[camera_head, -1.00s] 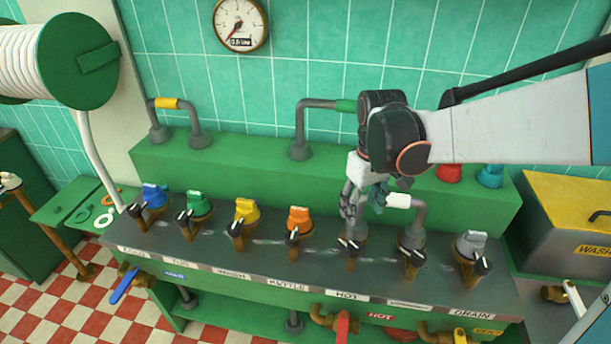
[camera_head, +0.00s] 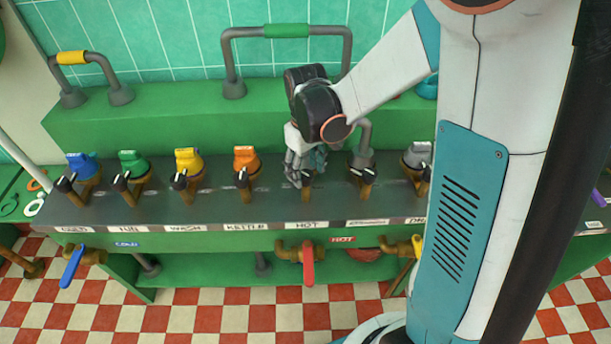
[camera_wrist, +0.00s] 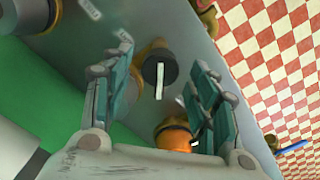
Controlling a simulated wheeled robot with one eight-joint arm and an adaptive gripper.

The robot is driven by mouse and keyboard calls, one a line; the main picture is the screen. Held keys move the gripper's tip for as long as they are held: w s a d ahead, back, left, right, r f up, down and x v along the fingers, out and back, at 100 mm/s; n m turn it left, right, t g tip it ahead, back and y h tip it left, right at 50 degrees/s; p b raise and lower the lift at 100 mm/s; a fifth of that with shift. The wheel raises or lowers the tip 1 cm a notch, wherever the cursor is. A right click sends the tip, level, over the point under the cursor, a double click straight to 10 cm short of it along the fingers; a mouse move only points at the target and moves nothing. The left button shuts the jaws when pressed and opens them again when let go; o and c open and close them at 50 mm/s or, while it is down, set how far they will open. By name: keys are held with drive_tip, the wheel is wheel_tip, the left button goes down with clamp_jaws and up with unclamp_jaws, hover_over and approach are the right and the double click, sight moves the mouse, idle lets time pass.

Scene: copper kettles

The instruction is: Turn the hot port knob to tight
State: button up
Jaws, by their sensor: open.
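The hot port stands above the white "HOT" label (camera_head: 307,225) on the counter's front edge. Its black knob (camera_wrist: 160,72) with a white pointer line shows in the wrist view, on a brass fitting. In the head view the knob is mostly hidden by my gripper (camera_head: 304,170). My gripper is open over the hot port, and its two teal-padded fingers (camera_wrist: 160,66) stand on either side of the knob, with gaps visible. I cannot read any tight mark on it.
The kettle port with an orange cap (camera_head: 246,158) is close on the left; its cap (camera_wrist: 175,138) also shows near the right finger. An uncapped port with a grey pipe (camera_head: 362,165) is close on the right. A red lever (camera_head: 308,265) hangs below the counter.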

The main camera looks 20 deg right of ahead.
drive_tip(key=shift+f, duration=0.8)
drive_tip(key=shift+c, duration=0.3)
drive_tip(key=c, duration=1)
drive_tip(key=shift+m, duration=0.5)
drive_tip(key=m, duration=0.3)
drive_tip(key=shift+m, duration=0.4)
drive_tip(key=m, duration=0.5)
